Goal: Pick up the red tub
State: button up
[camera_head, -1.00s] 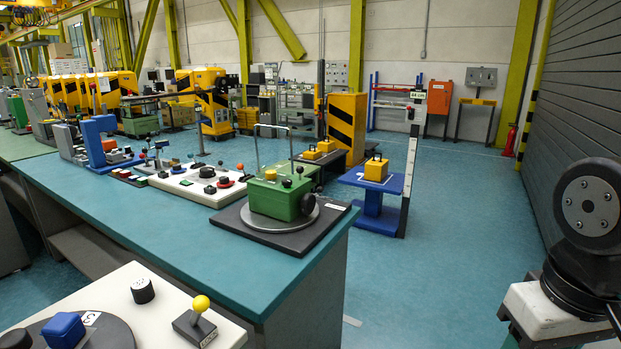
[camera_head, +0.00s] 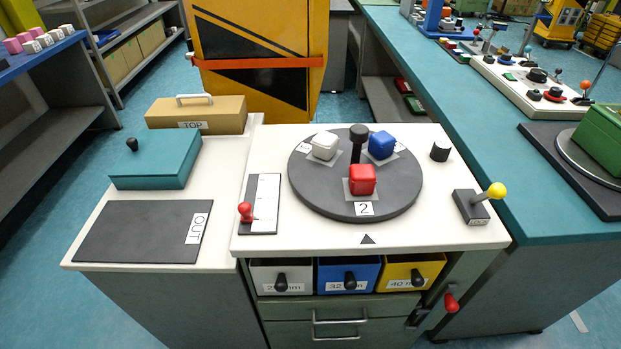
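The red tub (camera_head: 362,180) looks like a small rounded red block. It sits on a light square patch near the front of the round dark grey turntable (camera_head: 310,190), just behind a label reading "2". A white tub (camera_head: 324,146) and a blue tub (camera_head: 381,145) sit farther back on the same turntable. My gripper is not in view.
A yellow-knobbed lever (camera_head: 481,201) and a black knob (camera_head: 440,152) stand right of the turntable. A red-knobbed slider (camera_head: 260,206), a dark OUT mat (camera_head: 140,232) and a teal lidded box (camera_head: 156,160) lie left.

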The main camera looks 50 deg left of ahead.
aim_at(362, 180)
jog(key=z, duration=1.75)
jog(key=k, duration=0.65)
jog(key=u, duration=1.7)
